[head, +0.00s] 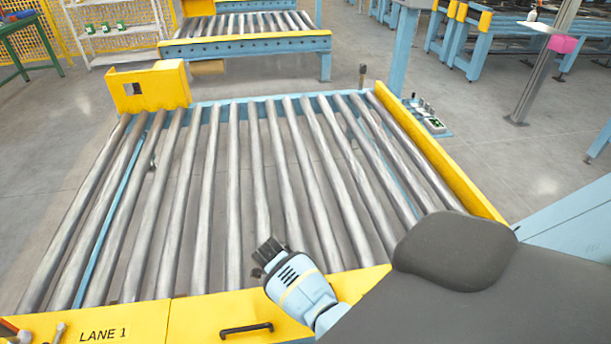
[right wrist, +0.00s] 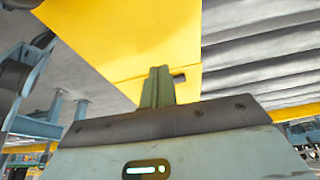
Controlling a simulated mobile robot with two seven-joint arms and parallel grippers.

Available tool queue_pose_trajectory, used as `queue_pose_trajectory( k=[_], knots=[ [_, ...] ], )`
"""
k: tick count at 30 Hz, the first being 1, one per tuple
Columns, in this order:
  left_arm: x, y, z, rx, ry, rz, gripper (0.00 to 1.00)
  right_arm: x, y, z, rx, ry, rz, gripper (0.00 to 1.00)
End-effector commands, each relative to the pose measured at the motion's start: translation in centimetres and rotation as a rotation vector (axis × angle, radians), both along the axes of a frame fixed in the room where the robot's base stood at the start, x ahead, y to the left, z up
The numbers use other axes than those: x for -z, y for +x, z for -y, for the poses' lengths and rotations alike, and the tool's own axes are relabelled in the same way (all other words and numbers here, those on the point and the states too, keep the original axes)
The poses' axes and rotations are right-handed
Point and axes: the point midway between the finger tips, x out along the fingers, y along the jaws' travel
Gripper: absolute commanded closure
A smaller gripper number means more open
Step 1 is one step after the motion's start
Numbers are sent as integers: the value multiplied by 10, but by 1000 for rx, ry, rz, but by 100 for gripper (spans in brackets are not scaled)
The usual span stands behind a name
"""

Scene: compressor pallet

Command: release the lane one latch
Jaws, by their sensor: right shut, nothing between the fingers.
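The lane one conveyor has a yellow front panel (head: 200,312) marked LANE 1, with a black handle (head: 246,329) on it. A small knobbed lever (head: 59,331) shows at the bottom left beside the label; I cannot tell whether it is the latch. My right gripper (head: 268,250) is over the near ends of the rollers, above and behind the front panel. In the right wrist view my right gripper (right wrist: 158,86) is shut and empty before a yellow panel (right wrist: 130,40). A short dark peg (right wrist: 179,77) shows beside its fingertips. My left gripper is out of view.
The roller bed (head: 230,190) is empty. A yellow side rail (head: 440,155) runs along its right, and a yellow bracket (head: 150,88) stands at the far left corner. A dark-topped post (head: 362,75) rises at the far edge. Another conveyor (head: 250,45) stands behind.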

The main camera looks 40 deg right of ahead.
Motion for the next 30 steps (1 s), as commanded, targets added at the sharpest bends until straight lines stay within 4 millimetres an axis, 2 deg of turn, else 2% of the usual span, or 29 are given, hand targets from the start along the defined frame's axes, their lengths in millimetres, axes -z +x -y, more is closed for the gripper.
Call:
queue_pose_trajectory(
  k=[1, 3, 7, 12, 30],
  knots=[
    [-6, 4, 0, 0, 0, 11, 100, -15, 4, -3, 1, 0, 7, 100],
    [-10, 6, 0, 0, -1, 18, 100, -27, 6, -8, 1, 0, 6, 100],
    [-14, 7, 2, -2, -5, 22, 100, -47, 9, -15, 2, 0, 4, 100],
    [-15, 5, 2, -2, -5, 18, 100, -61, 11, -21, 1, 0, 0, 100],
    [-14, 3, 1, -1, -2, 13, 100, -65, 12, -22, 0, -1, -2, 100]
  ],
)
